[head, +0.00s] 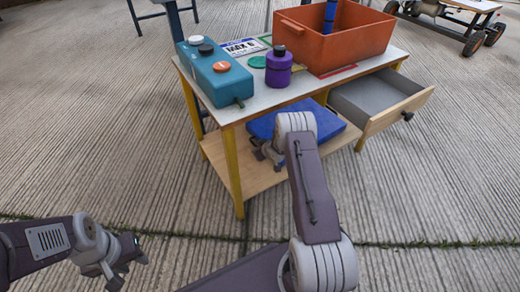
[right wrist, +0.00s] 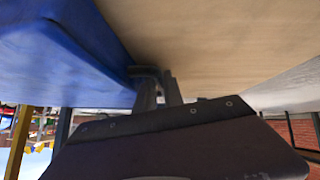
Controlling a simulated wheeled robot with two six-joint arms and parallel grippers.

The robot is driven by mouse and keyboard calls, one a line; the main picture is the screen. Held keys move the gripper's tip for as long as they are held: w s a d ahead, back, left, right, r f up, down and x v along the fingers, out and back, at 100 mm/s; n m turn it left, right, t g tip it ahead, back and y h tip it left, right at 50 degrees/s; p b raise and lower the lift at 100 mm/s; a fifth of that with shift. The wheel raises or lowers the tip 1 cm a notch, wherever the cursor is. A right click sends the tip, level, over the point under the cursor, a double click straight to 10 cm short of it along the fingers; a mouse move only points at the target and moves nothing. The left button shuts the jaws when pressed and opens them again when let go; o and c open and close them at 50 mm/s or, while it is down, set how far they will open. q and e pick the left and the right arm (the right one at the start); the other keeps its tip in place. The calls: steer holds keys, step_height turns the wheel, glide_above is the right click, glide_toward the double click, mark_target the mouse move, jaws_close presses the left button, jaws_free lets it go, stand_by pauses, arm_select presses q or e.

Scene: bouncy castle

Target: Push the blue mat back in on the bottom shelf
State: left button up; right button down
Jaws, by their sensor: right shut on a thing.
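The blue mat (head: 331,124) lies on the wooden bottom shelf (head: 255,178) of the table, partly hidden by my right arm and the tabletop. My right gripper (head: 266,156) is low at the mat's near left edge. In the right wrist view the fingers (right wrist: 158,82) are close together at the side of the blue mat (right wrist: 70,50), beside the bare wood of the shelf (right wrist: 220,45). They are shut on the mat's edge, though the contact is mostly hidden. My left gripper (head: 128,273) is open and empty over the floor at the lower left.
The tabletop (head: 216,110) holds a teal box (head: 216,75), a purple bottle (head: 279,70) and an orange bin (head: 345,45). An open drawer (head: 385,105) sticks out at the right, above shelf height. Yellow legs (head: 232,170) stand at the corners.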

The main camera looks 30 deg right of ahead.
steer(key=c, duration=1.4)
jaws_free()
steer(key=shift+o, duration=0.2)
steer(key=shift+s+r+p, duration=0.2)
steer(key=shift+r+p, duration=0.15)
steer(key=shift+p, duration=0.05)
steer(key=p+v, duration=0.6)
steer(key=v, duration=0.2)
steer(key=shift+s, duration=0.2)
